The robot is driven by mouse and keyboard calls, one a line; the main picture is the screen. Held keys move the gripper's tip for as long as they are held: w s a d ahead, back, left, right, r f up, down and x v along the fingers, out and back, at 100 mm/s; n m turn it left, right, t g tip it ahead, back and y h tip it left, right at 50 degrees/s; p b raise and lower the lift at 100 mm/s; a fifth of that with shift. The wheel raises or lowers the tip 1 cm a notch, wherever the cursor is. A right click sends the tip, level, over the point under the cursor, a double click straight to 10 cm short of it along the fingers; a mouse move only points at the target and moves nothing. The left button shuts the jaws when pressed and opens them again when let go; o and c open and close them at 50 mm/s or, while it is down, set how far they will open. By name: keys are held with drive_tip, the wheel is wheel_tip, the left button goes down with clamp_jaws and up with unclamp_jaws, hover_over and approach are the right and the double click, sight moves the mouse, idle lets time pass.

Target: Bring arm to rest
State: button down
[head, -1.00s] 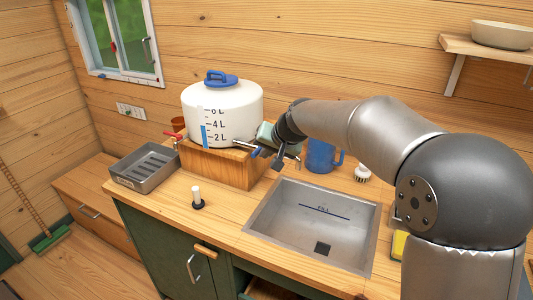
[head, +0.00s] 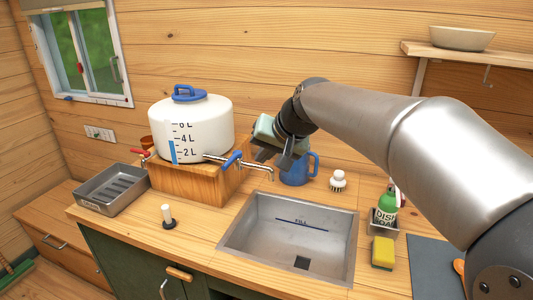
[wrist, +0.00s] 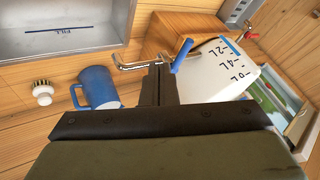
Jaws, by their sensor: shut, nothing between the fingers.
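My gripper (head: 270,157) is raised over the counter, between the white water container (head: 190,130) and the blue mug (head: 297,172). In the wrist view its fingers (wrist: 158,75) are together with nothing between them. The tap with the blue lever (head: 232,160) is close beside the fingers in the head view; I cannot tell whether they touch. My arm reaches in from the right and hides part of the wall and counter.
The sink (head: 290,240) is empty, in front of the mug. A metal tray (head: 112,189) and a stopper (head: 168,217) are at left. A bowl shelf (head: 460,52) is above right.

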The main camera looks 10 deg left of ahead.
drive_tip(key=s+d+f+g+h, duration=0.2)
drive_tip(key=s+d+f+h, duration=0.1)
drive_tip(key=s+d+f, duration=0.7)
drive_tip(key=s+d+f+m+g+h, duration=0.1)
drive_tip(key=s+d+f+g+h, duration=0.1)
drive_tip(key=s+d+f, duration=0.8)
drive_tip(key=s+d+h, duration=0.1)
drive_tip(key=s+d, duration=0.4)
drive_tip(key=s, duration=0.2)
drive_tip(key=shift+d+f+m+g, duration=0.25)
drive_tip(key=shift+f+m+g, duration=0.05)
